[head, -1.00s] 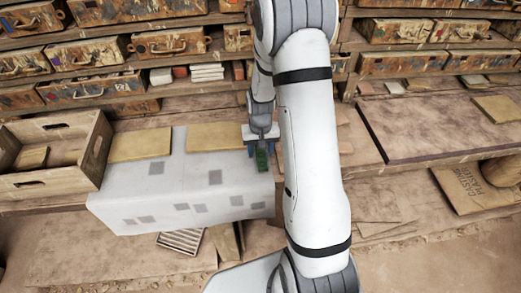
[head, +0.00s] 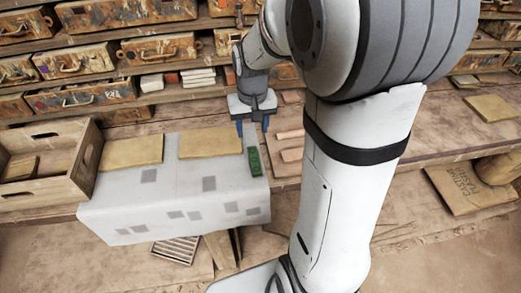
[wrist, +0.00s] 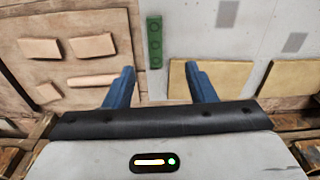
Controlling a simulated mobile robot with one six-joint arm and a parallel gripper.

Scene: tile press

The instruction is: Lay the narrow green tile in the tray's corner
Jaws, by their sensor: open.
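The narrow green tile (head: 254,161) lies on the pale grey cloth (head: 150,205), along its right edge. It also shows in the wrist view (wrist: 155,42), ahead of the fingertips, with small round marks on its face. My gripper (head: 252,127) is open and empty, apart from the tile, at the table's far side. Its blue fingers stand wide apart in the wrist view (wrist: 160,70). An open wooden box (head: 42,194) at the left has a tan tile (head: 20,167) inside. I cannot tell whether this box is the tray.
Two tan slabs (head: 132,152) (head: 210,142) lie along the cloth's far edge. Several pinkish pieces (wrist: 92,45) lie on the brown board beside the cloth. Shelves with worn cases (head: 85,95) stand behind. The middle of the cloth is clear.

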